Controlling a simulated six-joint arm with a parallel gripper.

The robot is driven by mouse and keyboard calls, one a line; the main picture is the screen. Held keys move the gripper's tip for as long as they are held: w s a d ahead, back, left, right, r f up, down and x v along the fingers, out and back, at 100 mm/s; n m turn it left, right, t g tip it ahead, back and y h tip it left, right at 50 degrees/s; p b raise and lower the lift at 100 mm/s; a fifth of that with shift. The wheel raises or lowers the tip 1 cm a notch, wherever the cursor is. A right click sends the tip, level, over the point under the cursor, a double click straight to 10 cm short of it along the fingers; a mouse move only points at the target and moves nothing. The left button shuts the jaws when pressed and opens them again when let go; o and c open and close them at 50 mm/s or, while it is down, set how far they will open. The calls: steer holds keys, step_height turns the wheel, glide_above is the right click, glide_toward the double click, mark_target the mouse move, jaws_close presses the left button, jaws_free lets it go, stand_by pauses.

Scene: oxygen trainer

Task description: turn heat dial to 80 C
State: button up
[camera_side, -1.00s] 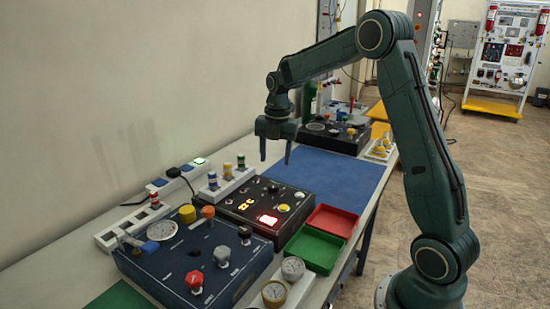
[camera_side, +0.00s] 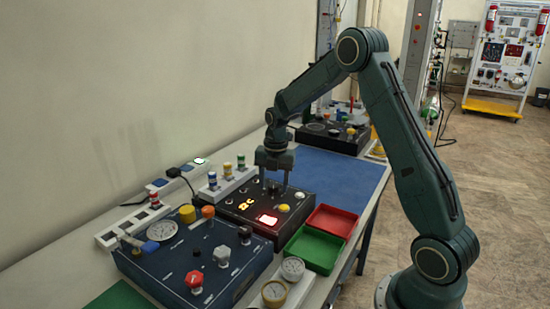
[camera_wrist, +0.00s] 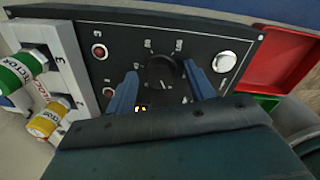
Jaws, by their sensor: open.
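The heat dial (camera_wrist: 160,70) is a round black knob on the black control panel, with pale scale marks around it in the wrist view. The panel (camera_side: 237,215) shows a lit amber display (camera_side: 246,204) and a red lit block (camera_side: 268,219) in the side view. My gripper (camera_side: 275,184) is low over the far part of this panel, pointing down. In the wrist view its two blue fingers (camera_wrist: 160,90) are apart, one on each side of the dial. I cannot tell whether they touch it. The dial's exact setting is too small to read.
A white button (camera_wrist: 224,62) sits right of the dial. Connectors (camera_wrist: 22,70) stand in a white rack to the left. Red (camera_side: 333,211) and green (camera_side: 318,268) trays lie right of the panel. A dark blue panel (camera_side: 170,274) with knobs stands nearer the camera. The blue mat (camera_side: 340,172) is clear.

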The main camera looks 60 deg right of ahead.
steer(key=shift+c, duration=0.4)
steer(key=c, duration=0.9)
